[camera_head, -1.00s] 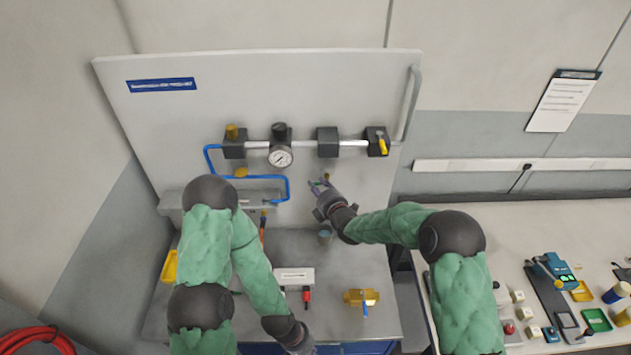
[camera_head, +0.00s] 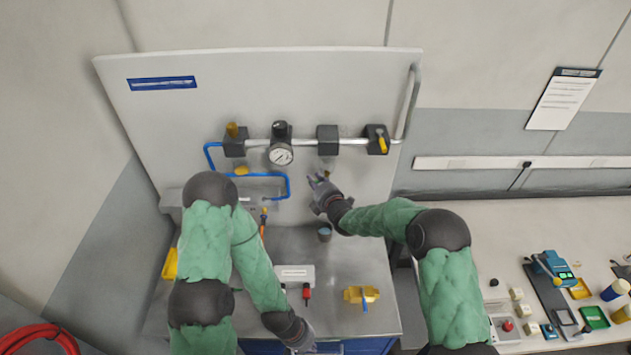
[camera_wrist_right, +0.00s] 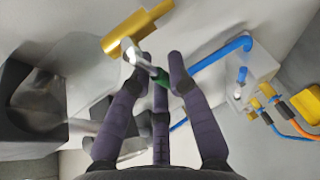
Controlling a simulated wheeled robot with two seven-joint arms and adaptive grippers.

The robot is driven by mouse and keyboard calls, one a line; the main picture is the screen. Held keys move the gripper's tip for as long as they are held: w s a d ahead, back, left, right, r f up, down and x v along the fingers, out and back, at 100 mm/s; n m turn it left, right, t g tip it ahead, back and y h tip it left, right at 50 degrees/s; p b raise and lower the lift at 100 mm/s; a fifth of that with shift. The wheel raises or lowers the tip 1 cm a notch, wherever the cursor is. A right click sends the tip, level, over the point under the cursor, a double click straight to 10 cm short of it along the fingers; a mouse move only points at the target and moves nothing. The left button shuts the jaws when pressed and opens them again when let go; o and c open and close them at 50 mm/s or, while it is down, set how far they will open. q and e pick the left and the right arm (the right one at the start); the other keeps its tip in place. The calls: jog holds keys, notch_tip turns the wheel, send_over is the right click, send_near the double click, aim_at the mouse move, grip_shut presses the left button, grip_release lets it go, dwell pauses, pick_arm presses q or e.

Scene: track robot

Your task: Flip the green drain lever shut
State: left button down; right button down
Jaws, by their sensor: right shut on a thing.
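The green drain lever (camera_wrist_right: 160,79) shows in the right wrist view as a silver arm with a green end, running from a brass fitting (camera_wrist_right: 135,28). My right gripper (camera_wrist_right: 160,72) is shut on the lever's green end, with its dark fingers around it. In the head view my right gripper (camera_head: 318,182) is at the panel, below the pipe row, and mostly hides the lever. My left gripper (camera_head: 303,345) is low at the bench's front edge, partly cut off by the frame; its fingers are not clear.
The upright panel (camera_head: 240,75) carries a gauge (camera_head: 281,155), dark blocks and a blue tube (camera_head: 288,188) close left of my right gripper. A small cup (camera_head: 325,233), a brass valve (camera_head: 364,294) and a white box (camera_head: 295,275) are on the bench (camera_head: 345,262).

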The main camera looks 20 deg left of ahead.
jog(key=shift+b, duration=1.25)
jog(key=shift+r+m+b, duration=0.2)
jog(key=shift+m+b, duration=0.2)
jog(key=shift+b, duration=0.25)
jog(key=shift+r, duration=0.1)
jog(key=c, duration=1.4)
grip_release()
jog(key=v, duration=1.2)
jog(key=shift+d+f, duration=0.15)
jog(key=shift+f, duration=0.15)
